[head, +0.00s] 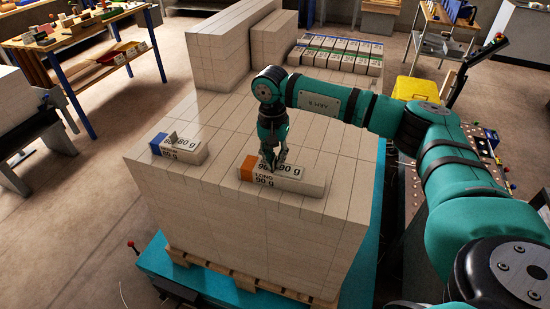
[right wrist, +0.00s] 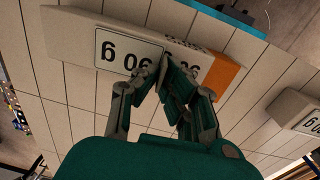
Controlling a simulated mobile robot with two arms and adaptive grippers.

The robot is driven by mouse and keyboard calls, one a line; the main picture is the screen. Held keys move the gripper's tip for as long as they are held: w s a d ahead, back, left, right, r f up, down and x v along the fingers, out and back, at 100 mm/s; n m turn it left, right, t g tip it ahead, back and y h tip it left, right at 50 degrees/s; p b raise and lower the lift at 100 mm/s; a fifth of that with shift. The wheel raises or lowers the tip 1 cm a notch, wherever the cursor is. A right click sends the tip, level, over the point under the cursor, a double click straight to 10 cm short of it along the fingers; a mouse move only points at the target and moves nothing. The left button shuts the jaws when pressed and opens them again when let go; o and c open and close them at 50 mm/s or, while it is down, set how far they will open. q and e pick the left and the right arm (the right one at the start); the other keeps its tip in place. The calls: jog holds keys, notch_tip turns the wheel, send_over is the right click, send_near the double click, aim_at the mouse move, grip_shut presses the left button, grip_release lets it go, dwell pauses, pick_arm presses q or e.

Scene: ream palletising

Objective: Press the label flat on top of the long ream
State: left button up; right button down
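The long ream (head: 310,186) lies on top of the big stack of reams, with an orange end at its left and "LONG 90 g" on its front side. A white label (head: 291,170) reading "90 g" lies on its top; in the right wrist view the label (right wrist: 112,50) looks flat, with its end nearest the orange part hidden by my fingers. My right gripper (head: 273,163) points down over the label, its fingertips together at the label's inner end in the right wrist view (right wrist: 163,64). I cannot tell whether they touch it. My left gripper is not in view.
A shorter ream (head: 185,152) with a blue end and an "80 g" label lies left on the same stack (head: 250,230). Taller ream stacks (head: 235,48) stand at the back. Bare stack top lies between the two reams. A teal edge (head: 372,220) runs along the right side.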

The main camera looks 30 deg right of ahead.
jog(key=shift+s+f, duration=0.1)
jog(key=shift+f, duration=0.05)
jog(key=c, duration=1.4)
grip_release()
